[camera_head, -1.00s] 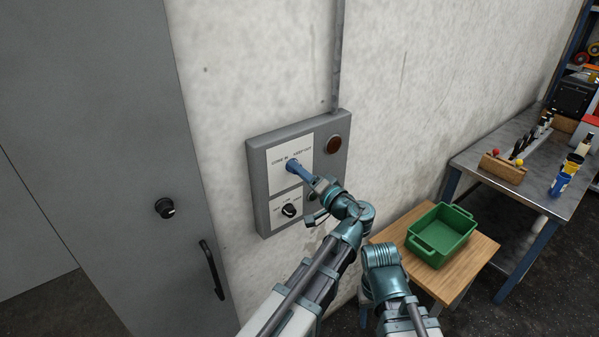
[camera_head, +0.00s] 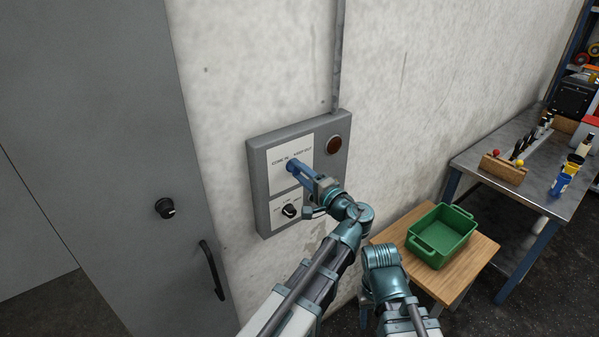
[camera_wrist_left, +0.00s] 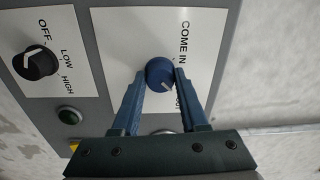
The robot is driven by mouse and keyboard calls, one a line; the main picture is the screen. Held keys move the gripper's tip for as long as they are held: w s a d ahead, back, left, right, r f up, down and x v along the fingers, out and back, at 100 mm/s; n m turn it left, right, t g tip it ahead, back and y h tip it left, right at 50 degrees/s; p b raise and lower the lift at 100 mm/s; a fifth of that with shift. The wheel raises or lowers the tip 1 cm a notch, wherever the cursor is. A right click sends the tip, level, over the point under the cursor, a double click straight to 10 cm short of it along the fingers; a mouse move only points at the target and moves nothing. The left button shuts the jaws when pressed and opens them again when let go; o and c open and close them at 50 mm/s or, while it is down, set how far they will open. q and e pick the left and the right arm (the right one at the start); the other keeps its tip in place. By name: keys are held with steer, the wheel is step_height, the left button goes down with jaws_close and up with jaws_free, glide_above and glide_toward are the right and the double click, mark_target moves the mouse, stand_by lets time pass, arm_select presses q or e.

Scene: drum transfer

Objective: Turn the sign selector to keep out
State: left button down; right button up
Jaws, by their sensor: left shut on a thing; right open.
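The sign selector is a small round blue knob (camera_wrist_left: 160,72) on a white plate marked COME IN and, partly hidden by a finger, KEEP OUT. Its white pointer mark slants to the lower right in the left wrist view, toward the KEEP OUT side. My left gripper (camera_head: 293,167) reaches the grey wall panel (camera_head: 257,180), its blue fingers shut on the knob from both sides; they also show in the left wrist view (camera_wrist_left: 160,80). My right arm is folded low in the head view, and its fingers do not show.
A reddish-brown lamp (camera_head: 334,145) is at the panel's upper right. A grey door (camera_head: 110,130) is left; a green bin (camera_head: 441,236) stands on a wooden table right.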

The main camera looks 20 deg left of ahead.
arm_select(q)
steer(key=shift+c, duration=2.2)
jaws_free()
steer(key=shift+s+d, duration=0.1)
steer(key=shift+d, duration=0.05)
arm_select(e)
steer(key=shift+d, duration=0.15)
